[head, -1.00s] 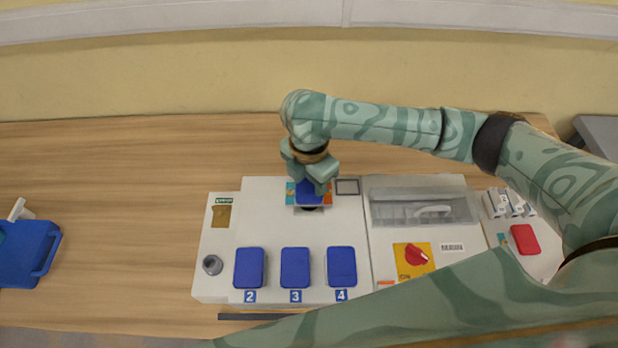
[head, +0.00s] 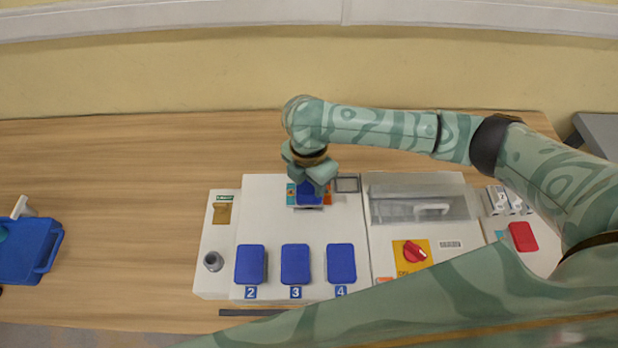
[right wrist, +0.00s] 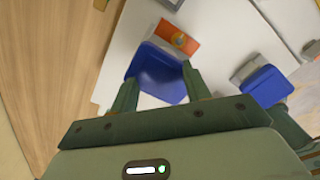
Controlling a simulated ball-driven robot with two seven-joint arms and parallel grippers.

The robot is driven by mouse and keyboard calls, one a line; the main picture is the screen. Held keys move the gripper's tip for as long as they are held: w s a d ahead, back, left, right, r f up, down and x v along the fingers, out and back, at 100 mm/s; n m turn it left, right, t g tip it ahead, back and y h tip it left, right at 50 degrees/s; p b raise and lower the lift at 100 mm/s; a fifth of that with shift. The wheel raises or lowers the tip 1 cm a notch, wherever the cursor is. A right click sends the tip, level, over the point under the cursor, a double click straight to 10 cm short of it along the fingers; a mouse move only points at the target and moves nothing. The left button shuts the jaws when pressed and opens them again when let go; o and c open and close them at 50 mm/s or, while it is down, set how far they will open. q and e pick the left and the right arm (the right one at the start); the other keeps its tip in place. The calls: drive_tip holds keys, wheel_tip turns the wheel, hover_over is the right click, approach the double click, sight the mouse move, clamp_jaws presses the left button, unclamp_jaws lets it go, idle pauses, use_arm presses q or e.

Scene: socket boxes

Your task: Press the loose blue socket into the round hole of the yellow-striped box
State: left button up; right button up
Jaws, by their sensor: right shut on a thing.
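The loose blue socket (head: 308,196) is in my right gripper (head: 310,181), low over the back middle of a white box (head: 265,213). In the right wrist view the blue socket (right wrist: 157,73) sits between the two fingers (right wrist: 160,92). An orange label (right wrist: 179,38) lies just beyond it. Orange and teal label parts flank the socket in the head view. I cannot make out a yellow stripe, and the round hole does not show. Whether the socket is seated or just above the surface, I cannot tell. My left gripper is out of view.
Several blue covers (head: 295,264), numbered 2, 3 and 4, line the box's front. A second white box to the right has a clear cover (head: 420,204) and a red rotary switch (head: 414,252). A blue tray (head: 28,250) is at far left. The wooden table (head: 110,220) between is clear.

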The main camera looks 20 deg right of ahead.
drive_tip(key=shift+f, duration=0.3)
drive_tip(key=shift+f, duration=0.15)
drive_tip(key=shift+f, duration=0.5)
drive_tip(key=o, duration=1.1)
wheel_tip(320, 180, up, 23)
drive_tip(key=p, duration=1.5)
drive_tip(key=shift+r, duration=0.15)
